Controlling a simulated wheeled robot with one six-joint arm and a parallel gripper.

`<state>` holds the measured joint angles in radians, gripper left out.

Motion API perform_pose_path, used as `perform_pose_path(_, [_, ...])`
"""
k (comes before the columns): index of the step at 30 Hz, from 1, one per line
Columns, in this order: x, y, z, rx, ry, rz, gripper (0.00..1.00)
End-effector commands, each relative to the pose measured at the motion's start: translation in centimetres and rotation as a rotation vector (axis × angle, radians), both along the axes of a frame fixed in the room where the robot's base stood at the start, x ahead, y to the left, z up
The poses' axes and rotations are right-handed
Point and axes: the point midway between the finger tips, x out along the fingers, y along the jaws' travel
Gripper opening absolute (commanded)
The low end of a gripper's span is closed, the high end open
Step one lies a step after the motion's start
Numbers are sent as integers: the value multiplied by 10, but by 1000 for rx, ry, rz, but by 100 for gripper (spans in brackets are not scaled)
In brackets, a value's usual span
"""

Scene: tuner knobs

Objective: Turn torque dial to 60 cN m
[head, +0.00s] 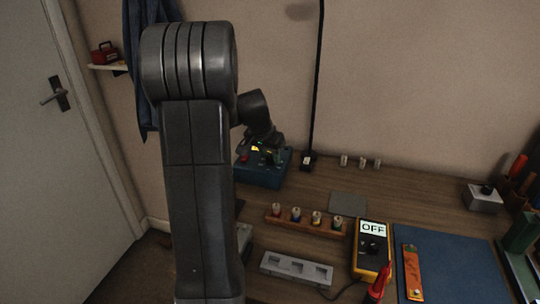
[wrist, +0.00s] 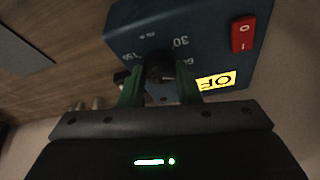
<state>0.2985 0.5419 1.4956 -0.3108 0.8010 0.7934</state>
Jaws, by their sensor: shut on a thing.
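The blue box with the torque dial (head: 262,178) stands at the back left of the bench; in the wrist view its blue face (wrist: 190,20) fills the top. The dark dial knob (wrist: 158,66) sits between the green fingers of my gripper (wrist: 160,86), which is shut on it. White scale marks around the knob include 150 and 30; others are partly hidden. The knob's pointer is hidden, so its setting cannot be read. In the head view my gripper (head: 262,154) is small and partly hidden by my arm.
A red rocker switch (wrist: 243,34) is on the box close to the fingers. A lamp pole (head: 316,90) stands right of the box. A wooden rack (head: 305,224), a grey slotted block (head: 297,269) and a yellow meter reading OFF (head: 371,262) are nearer the front.

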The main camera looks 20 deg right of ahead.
Motion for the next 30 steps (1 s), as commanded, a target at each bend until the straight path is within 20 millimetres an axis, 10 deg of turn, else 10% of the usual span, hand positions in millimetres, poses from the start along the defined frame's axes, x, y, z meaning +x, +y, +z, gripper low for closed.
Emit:
perform_pose_path(5, [0, 0, 0, 1, 1, 0, 52])
perform_pose_path(17, [-2, 3, 9, 0, -2, 1, 52])
perform_pose_path(30, [-23, 31, 95, -1, -4, 2, 52])
